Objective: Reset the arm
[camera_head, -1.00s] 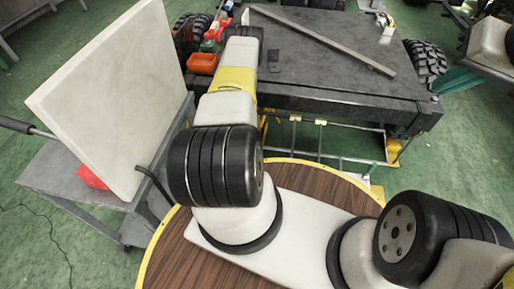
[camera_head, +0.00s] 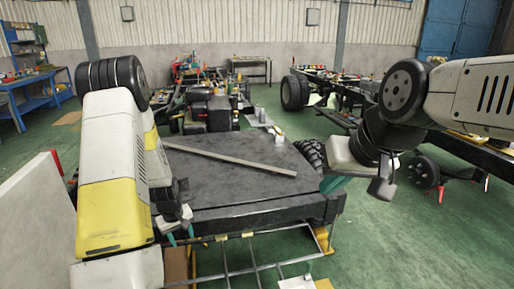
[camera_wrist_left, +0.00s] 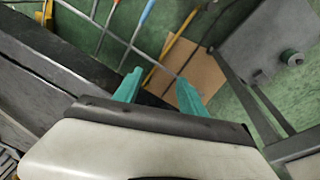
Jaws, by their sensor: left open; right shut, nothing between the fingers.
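My left arm comes in from the left with its yellow and white links bent downward. My left gripper (camera_head: 181,235) has teal fingers spread apart, at the left front corner of the dark workbench (camera_head: 225,165). In the left wrist view the two teal fingers (camera_wrist_left: 158,91) stand apart with nothing between them, above the floor and metal rods. My right arm comes in from the right. My right gripper (camera_head: 331,184) shows as a teal tip beside the bench's right side, above the green floor; its fingers are together and hold nothing.
A long metal bar (camera_head: 230,158) lies across the workbench. A black tyre (camera_head: 311,154) stands at its right side. A pale upright panel (camera_head: 38,220) is at the left. A vehicle chassis (camera_head: 345,95) stands behind on the right. A brown board (camera_wrist_left: 190,68) lies below the left gripper.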

